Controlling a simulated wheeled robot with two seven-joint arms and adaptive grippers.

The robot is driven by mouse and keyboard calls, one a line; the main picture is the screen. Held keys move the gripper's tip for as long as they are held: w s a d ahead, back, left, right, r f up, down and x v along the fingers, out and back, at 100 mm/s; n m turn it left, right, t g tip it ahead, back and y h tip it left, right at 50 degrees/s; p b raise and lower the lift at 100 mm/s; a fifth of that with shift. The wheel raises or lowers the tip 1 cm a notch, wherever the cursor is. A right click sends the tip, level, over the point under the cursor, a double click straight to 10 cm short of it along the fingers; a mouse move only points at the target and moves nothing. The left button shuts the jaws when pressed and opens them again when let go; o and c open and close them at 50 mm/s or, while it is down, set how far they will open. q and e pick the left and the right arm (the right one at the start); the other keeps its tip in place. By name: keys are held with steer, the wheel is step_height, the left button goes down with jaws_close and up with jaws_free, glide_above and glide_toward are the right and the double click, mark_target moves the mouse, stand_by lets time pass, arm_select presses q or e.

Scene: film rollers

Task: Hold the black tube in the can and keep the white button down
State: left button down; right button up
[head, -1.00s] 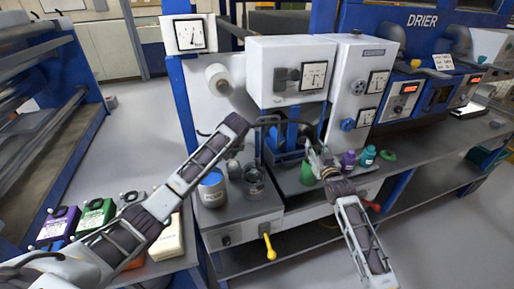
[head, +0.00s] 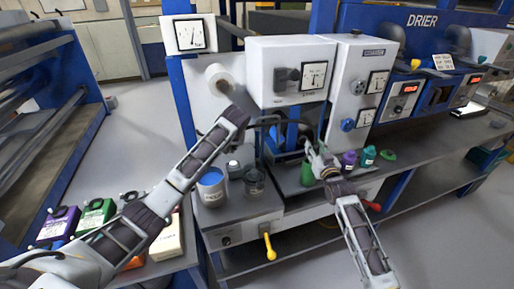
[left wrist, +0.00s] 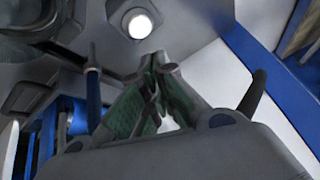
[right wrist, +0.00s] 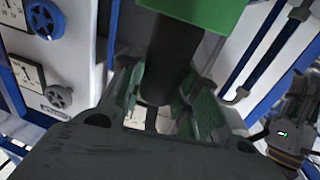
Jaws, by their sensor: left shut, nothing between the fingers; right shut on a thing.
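My right gripper (right wrist: 165,112) is shut on the black tube (right wrist: 172,62). A green body (right wrist: 205,10) shows at the tube's far end in the right wrist view. In the head view the green body (head: 307,174) is beside this gripper, over the bench; I cannot tell whether it is the can or part of the tube. My left gripper (left wrist: 158,68) is shut and empty. Its fingertips are close to the round white button (left wrist: 139,25) on a grey surface; whether they touch it is not clear.
A grey can with blue inside (head: 211,187) and a dark jar (head: 254,184) stand on the left bench. Purple (head: 348,160) and teal (head: 368,156) bottles stand right of my right gripper. A yellow-handled lever (head: 268,246) hangs below the bench front.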

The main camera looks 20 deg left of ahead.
arm_select(q)
steer(key=shift+r, duration=0.1)
steer(key=v, duration=1.1)
steer(key=shift+s+d+r, duration=0.15)
steer(key=shift+s+r, duration=0.05)
steer(key=shift+r, duration=0.1)
arm_select(e)
steer(key=o, duration=1)
steer(key=shift+o, duration=0.5)
steer(key=shift+s, duration=0.15)
steer(key=v, duration=1.1)
steer(key=shift+s+d, duration=0.25)
steer(key=shift+s, duration=0.05)
